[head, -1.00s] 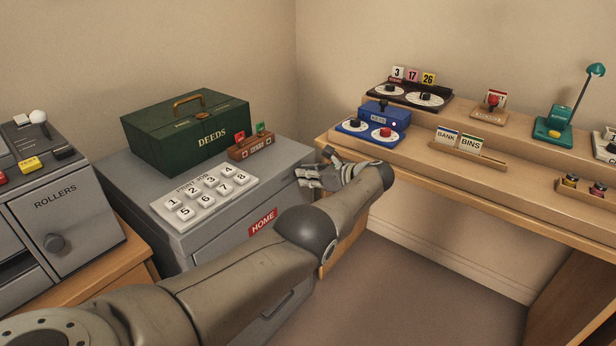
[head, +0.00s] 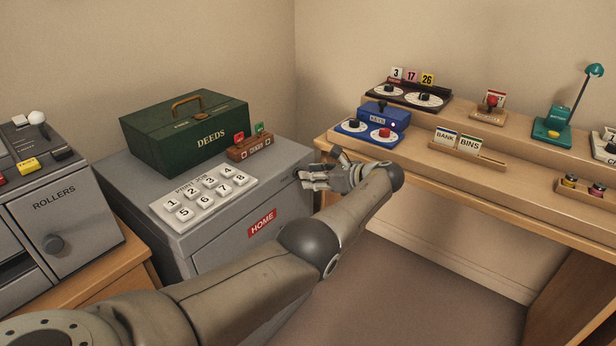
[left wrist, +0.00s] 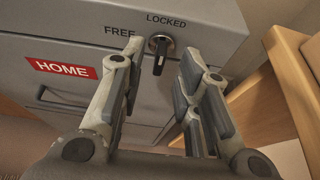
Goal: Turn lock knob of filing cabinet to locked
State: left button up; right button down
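The grey filing cabinet (head: 215,226) has a red HOME label on its front and also shows in the left wrist view (left wrist: 205,20). Its lock knob (left wrist: 160,46) is a dark bar on a round base near the front's top edge. FREE is printed to its upper left and LOCKED above it. The bar stands nearly upright; I cannot tell which end is the pointer. My left gripper (head: 312,173) is at the cabinet's front right. In the left wrist view its open fingers (left wrist: 160,58) stand either side of the knob, with visible gaps. My right gripper is not in view.
A green DEEDS box (head: 190,130), a white numbered keypad (head: 204,195) and a small brown holder (head: 250,147) stand on the cabinet. A ROLLERS unit (head: 75,215) stands left.

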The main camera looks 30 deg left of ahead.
pick_arm(q)
jog(key=v, duration=0.9)
jog(key=shift+d, duration=0.1)
